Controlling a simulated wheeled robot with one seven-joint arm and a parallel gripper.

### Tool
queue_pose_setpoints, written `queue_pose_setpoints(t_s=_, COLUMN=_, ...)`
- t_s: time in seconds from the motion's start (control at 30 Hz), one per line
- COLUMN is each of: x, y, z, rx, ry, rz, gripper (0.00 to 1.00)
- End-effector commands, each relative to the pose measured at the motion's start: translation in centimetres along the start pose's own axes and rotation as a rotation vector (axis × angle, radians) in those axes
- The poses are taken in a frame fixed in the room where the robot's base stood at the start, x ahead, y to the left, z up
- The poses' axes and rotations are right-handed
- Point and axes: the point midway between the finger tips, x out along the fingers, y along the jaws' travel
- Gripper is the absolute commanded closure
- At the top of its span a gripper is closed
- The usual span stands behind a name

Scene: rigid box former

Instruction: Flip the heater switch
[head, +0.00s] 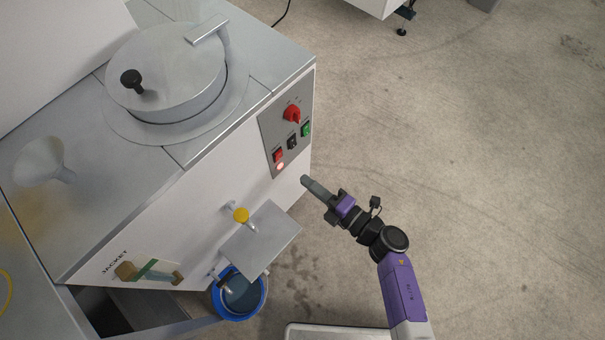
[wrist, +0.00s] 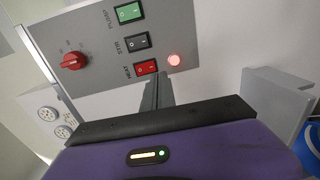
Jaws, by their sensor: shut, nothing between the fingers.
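The heater switch is the red rocker labelled HEAT (wrist: 145,67) on the grey control panel (wrist: 95,45). In the head view the red rocker (head: 278,155) is at the panel's lower left, above a lit indicator lamp (head: 280,167). The lamp glows pale red beside the switch in the wrist view (wrist: 174,59). My gripper (head: 306,182) is shut and empty, its tip in front of the machine face, below and right of the lamp in the head view. In the wrist view the fingertips (wrist: 160,80) appear just below the red rocker; contact cannot be told.
A black STIR switch (wrist: 135,41), a green PUMP switch (wrist: 128,13) and a red rotary knob (wrist: 73,61) share the panel. A yellow-handled tap (head: 241,215), a metal shelf (head: 262,238) and a blue bucket (head: 238,296) lie below. Open floor is to the right.

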Motion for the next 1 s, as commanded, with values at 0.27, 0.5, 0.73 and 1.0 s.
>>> queue_pose_setpoints(t_s=0.27, x=-4.3, y=-1.0, z=0.0, rx=0.000, ry=-0.001, rz=-0.001, gripper=1.00)
queue_pose_setpoints(t_s=0.5, x=-6.1, y=-1.3, z=0.0, rx=-0.001, ry=0.001, rz=0.001, gripper=1.00)
queue_pose_setpoints(t_s=0.73, x=-6.2, y=-1.3, z=0.0, rx=-0.001, ry=0.002, rz=0.001, gripper=1.00)
queue_pose_setpoints(t_s=1.0, x=-6.2, y=-1.3, z=0.0, rx=-0.001, ry=0.002, rz=0.001, gripper=1.00)
